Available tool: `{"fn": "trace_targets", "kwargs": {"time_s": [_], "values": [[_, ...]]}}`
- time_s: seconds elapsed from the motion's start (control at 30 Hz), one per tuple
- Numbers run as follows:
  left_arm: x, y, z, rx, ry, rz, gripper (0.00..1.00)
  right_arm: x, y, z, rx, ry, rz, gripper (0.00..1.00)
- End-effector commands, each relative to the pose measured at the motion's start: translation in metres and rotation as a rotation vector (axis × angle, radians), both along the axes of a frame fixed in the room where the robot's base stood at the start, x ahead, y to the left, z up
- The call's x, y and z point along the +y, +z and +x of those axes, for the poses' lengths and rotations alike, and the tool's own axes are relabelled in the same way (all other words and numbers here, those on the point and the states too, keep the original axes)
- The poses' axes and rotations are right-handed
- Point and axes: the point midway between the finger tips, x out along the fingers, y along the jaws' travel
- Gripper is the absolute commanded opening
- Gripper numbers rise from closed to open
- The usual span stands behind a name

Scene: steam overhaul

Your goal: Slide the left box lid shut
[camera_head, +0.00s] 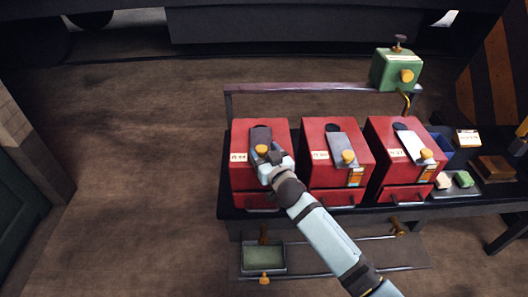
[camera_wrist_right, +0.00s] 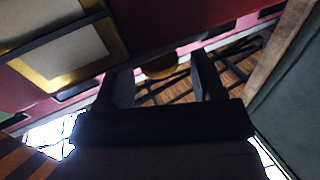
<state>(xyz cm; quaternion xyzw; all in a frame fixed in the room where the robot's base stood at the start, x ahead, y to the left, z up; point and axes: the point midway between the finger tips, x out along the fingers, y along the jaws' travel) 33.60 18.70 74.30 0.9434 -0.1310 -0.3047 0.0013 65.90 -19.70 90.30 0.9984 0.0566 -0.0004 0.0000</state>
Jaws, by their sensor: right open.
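The left red box (camera_head: 240,177) stands at the left end of the bench. Its dark grey sliding lid (camera_head: 261,134) lies on top, with a yellow knob (camera_head: 262,149) near its front end. I cannot tell how much of the opening under it shows. My right gripper (camera_head: 272,158) is right by the knob, at the front of the lid. In the right wrist view the two fingers (camera_wrist_right: 163,80) are spread apart, and a round brownish-yellow knob (camera_wrist_right: 160,67) shows between and beyond them. Contact is not clear. My left gripper is not in view.
The middle red box (camera_head: 318,172) and right red box (camera_head: 382,157) stand to the right, their grey lids leaving dark holes at the back. A rail (camera_head: 300,88) runs behind, bearing a green box (camera_head: 390,70). A green tray (camera_head: 264,257) sits low in front.

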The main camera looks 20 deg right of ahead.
Motion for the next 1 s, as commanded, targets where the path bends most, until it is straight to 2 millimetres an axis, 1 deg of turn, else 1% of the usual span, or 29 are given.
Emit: {"fn": "trace_targets", "kwargs": {"time_s": [0.1,0.3,0.33,0.37,0.4,0.47,0.5,0.6,0.73,0.9,1.0], "values": [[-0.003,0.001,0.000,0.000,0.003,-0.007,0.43,0.001,0.000,0.004,0.000,0.000,0.000,0.62],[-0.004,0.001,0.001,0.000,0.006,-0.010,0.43,0.001,0.000,0.004,0.000,0.000,0.000,0.62],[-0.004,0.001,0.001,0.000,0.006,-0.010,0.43,0.001,0.000,0.004,0.000,0.000,0.000,0.60],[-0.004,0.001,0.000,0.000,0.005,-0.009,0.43,0.001,0.000,0.004,0.000,0.000,0.000,0.53],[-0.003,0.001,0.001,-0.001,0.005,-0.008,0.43,0.001,0.000,0.004,0.000,0.000,0.000,0.44],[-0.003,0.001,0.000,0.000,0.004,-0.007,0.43,0.000,0.000,0.003,0.000,0.000,0.000,0.30],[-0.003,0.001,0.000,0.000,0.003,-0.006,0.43,0.000,0.000,0.003,0.000,0.000,0.000,0.21],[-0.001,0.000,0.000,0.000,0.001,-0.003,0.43,0.000,0.000,0.003,0.000,0.000,0.000,0.00],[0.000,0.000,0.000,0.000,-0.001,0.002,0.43,-0.001,0.000,0.007,-0.001,0.000,0.000,0.00],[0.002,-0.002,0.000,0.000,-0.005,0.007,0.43,-0.007,0.000,0.030,-0.002,-0.001,0.000,0.00],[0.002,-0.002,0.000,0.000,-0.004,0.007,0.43,-0.010,0.000,0.038,-0.001,-0.001,0.000,0.00]]}}
